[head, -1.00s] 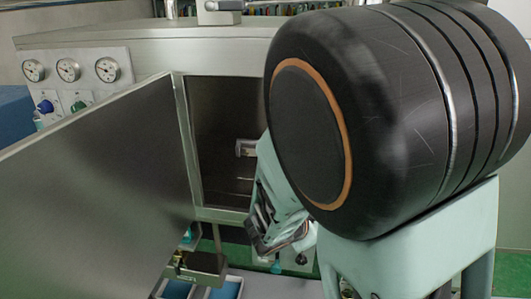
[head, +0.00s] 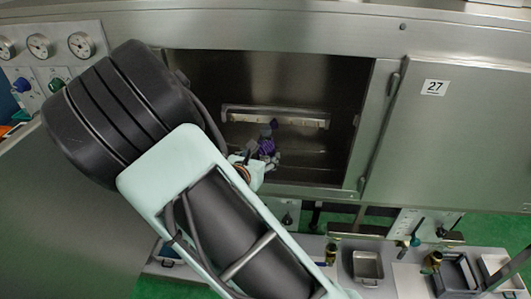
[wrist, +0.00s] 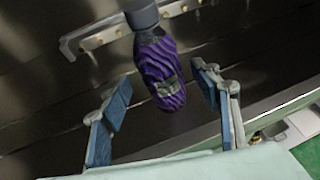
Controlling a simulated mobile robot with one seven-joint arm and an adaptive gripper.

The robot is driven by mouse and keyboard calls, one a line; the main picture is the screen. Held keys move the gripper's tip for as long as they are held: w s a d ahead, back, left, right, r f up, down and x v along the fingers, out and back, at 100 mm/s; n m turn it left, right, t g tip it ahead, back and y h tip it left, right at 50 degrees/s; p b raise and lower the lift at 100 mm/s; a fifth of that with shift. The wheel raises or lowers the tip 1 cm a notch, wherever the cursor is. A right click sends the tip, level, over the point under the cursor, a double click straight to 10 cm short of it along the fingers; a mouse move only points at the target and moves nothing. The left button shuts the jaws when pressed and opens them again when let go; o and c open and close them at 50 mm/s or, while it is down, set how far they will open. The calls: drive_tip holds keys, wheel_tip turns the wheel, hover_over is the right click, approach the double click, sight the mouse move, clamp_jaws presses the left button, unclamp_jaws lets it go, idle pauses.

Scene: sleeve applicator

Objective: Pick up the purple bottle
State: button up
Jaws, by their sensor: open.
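The purple bottle (wrist: 160,72) has dark stripes, a grey label patch and a dark grey top. In the wrist view it lies between the two blue-padded fingers of my gripper (wrist: 165,108), with a gap on each side. My gripper is open and neither finger appears to touch it. In the head view the purple bottle (head: 267,146) shows small inside the open steel cabinet (head: 215,72). My gripper (head: 264,158) is at the cabinet opening beside it, partly hidden by my arm.
A bar with holes (head: 300,117) runs along the cabinet's back wall. An open door (head: 60,215) stands left, and a panel marked 27 (head: 450,130) is on the right. Metal trays (head: 367,265) lie on the bench below. Gauges (head: 40,46) are at upper left.

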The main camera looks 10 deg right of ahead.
sight(263, 153)
drive_tip(key=shift+x, duration=2.4)
drive_tip(key=shift+r, duration=0.1)
drive_tip(key=shift+c, duration=0.2)
drive_tip(key=c, duration=1.5)
drive_tip(key=shift+o, duration=0.2)
